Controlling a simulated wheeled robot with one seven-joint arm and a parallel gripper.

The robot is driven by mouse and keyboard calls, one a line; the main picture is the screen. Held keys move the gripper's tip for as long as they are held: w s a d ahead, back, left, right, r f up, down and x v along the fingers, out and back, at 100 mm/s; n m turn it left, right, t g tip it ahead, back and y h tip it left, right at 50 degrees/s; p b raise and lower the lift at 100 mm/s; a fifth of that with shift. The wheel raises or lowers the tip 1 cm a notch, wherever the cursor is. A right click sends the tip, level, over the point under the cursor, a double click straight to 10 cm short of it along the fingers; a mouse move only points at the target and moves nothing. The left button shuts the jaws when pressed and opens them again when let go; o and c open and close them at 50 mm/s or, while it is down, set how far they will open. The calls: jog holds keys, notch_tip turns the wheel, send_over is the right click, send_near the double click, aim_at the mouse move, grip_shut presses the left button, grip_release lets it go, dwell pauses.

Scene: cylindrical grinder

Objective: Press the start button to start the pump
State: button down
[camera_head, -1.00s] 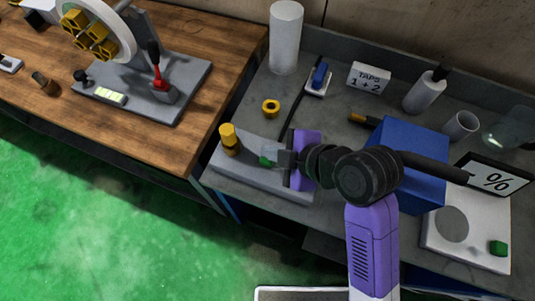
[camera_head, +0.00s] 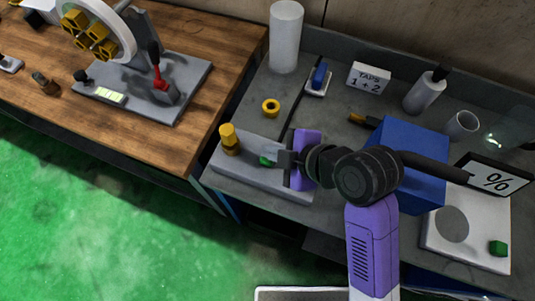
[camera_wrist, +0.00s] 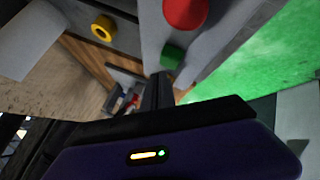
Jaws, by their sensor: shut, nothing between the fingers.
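A green button (camera_head: 266,160) sits on the grey panel box (camera_head: 262,182) at the near left of the right-hand bench. It also shows in the wrist view (camera_wrist: 172,55), just beyond my fingertips. My gripper (camera_head: 279,158) is shut and empty, with its tips close beside the green button; I cannot tell whether they touch it. The wrist view shows my shut fingers (camera_wrist: 160,80) just below the button. A red round button (camera_wrist: 186,12) sits on the same panel in that view. In the head view, a yellow button housing (camera_head: 229,140) stands to the left of the green button.
A blue box (camera_head: 405,150) stands right of my gripper, behind my arm. A yellow ring (camera_head: 271,107), a blue switch (camera_head: 319,77) and a white cylinder (camera_head: 286,37) stand farther back. A scale (camera_head: 470,235) with a % display is at the right.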

jog(key=shift+f, duration=0.15)
jog(key=shift+f, duration=0.3)
jog(key=shift+f+b, duration=0.6)
dwell(1.0)
jog(key=shift+r, duration=0.1)
jog(key=shift+r+p, duration=1)
notch_tip(320, 180, up, 5)
jog(key=p, duration=0.4)
jog(key=shift+p, duration=0.3)
dwell(0.7)
